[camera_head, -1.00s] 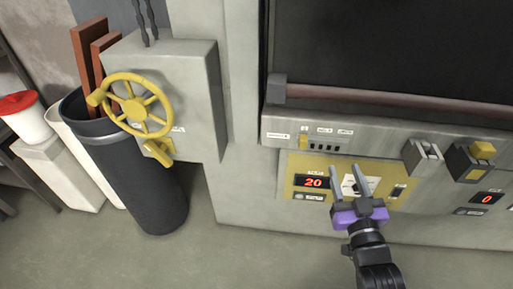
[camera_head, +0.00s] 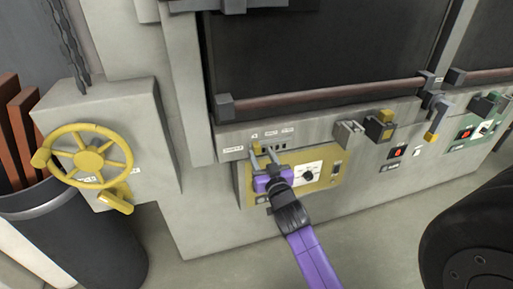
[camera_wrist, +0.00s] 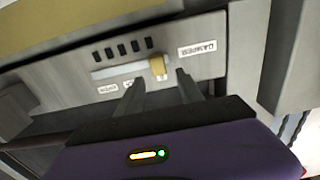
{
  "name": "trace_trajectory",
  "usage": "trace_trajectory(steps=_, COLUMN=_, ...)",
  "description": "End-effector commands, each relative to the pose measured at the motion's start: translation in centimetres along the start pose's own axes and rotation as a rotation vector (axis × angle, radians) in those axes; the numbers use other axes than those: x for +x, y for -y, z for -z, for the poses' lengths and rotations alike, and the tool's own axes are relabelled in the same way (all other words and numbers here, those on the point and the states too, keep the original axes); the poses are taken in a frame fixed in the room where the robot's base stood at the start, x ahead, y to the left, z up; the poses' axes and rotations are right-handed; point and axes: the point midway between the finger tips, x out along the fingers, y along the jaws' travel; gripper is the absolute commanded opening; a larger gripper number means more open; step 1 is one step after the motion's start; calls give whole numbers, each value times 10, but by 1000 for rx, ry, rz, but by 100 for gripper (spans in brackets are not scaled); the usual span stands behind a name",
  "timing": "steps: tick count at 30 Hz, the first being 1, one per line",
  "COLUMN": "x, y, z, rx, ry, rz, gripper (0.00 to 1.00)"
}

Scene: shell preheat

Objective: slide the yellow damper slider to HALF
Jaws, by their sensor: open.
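The yellow damper slider (camera_head: 255,146) is a small knob on the grey control strip above the yellow panel. It also shows in the wrist view (camera_wrist: 158,67), at the end of its slot near the DAMPER label (camera_wrist: 198,48). The slot (camera_wrist: 115,69) runs away to the left in that view, which sees the strip upside down. My gripper (camera_head: 261,152) is open and empty, just in front of the slider. In the wrist view the fingers of my gripper (camera_wrist: 160,76) stand on either side of the knob. I cannot tell whether a finger touches it.
The yellow panel (camera_head: 325,158) with a dial (camera_head: 308,175) lies below the slider. A dark door (camera_head: 310,60) with a long handle bar (camera_head: 330,92) is above. A yellow handwheel (camera_head: 88,158) stands out at the left. Levers (camera_head: 350,132) stick out to the right.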

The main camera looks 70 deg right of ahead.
Motion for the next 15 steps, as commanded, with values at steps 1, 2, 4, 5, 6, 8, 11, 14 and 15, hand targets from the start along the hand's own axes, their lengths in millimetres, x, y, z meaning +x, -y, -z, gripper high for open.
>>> trace_trajectory(steps=1, x=9, y=0, z=3, rx=0, ry=-1, rz=1, gripper=44)
trace_trajectory(steps=2, x=14, y=1, z=3, rx=1, ry=0, rz=1, gripper=44)
trace_trajectory(steps=4, x=22, y=0, z=2, rx=1, ry=0, rz=1, gripper=44)
trace_trajectory(steps=5, x=26, y=1, z=2, rx=0, ry=0, rz=1, gripper=44)
trace_trajectory(steps=6, x=30, y=1, z=2, rx=0, ry=-1, rz=1, gripper=44)
trace_trajectory(steps=8, x=34, y=1, z=1, rx=0, ry=0, rz=1, gripper=44)
trace_trajectory(steps=11, x=38, y=1, z=1, rx=0, ry=-1, rz=1, gripper=44)
trace_trajectory(steps=14, x=39, y=1, z=0, rx=0, ry=0, rz=1, gripper=44)
trace_trajectory(steps=15, x=39, y=0, z=0, rx=0, ry=0, rz=1, gripper=44)
